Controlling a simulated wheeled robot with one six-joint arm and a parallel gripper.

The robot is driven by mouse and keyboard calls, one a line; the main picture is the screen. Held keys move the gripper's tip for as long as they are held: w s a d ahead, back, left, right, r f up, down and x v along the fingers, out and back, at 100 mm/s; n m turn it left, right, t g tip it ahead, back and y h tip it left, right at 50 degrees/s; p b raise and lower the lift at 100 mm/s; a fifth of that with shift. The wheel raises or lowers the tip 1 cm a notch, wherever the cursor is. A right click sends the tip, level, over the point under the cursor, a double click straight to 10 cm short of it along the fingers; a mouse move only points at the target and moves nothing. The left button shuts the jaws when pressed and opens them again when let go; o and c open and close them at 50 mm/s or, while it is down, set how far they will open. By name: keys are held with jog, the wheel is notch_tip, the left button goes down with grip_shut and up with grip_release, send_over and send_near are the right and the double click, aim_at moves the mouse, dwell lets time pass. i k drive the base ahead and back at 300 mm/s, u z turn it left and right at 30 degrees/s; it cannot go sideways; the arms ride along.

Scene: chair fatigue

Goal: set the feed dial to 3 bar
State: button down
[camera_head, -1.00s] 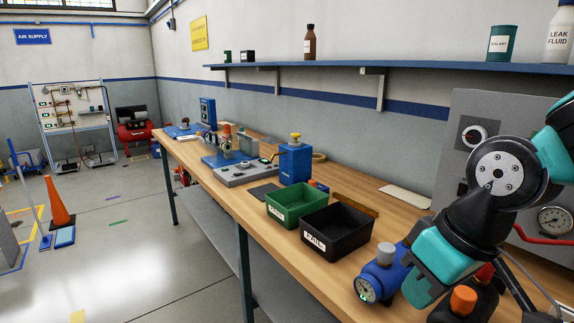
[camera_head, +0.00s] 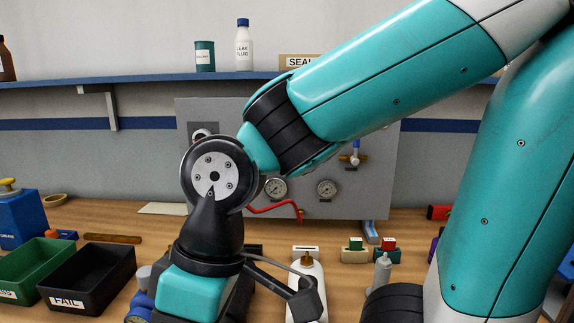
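A grey upright panel (camera_head: 230,115) stands at the back of the bench. A round pale dial or knob (camera_head: 203,132) on a dark square is at its upper left, partly hidden by my arm; its setting cannot be read. Two round white gauges, a left gauge (camera_head: 276,188) and a right gauge (camera_head: 327,189), sit lower on the panel, too small to read. I cannot tell which part is labelled as the feed dial. My gripper (camera_head: 215,305) hangs at the lower middle, in front of the panel; its fingers are not clearly visible.
A blue-handled valve (camera_head: 355,157) and a red hose (camera_head: 272,208) are on the panel. A green bin (camera_head: 38,262) and black FAIL bin (camera_head: 92,275) stand left. A blue shelf (camera_head: 150,75) runs above.

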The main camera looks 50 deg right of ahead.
aim_at(200, 134)
jog(key=k, duration=0.5)
jog(key=u, duration=1.4)
jog(key=i, duration=1.25)
jog(key=z, duration=2.05)
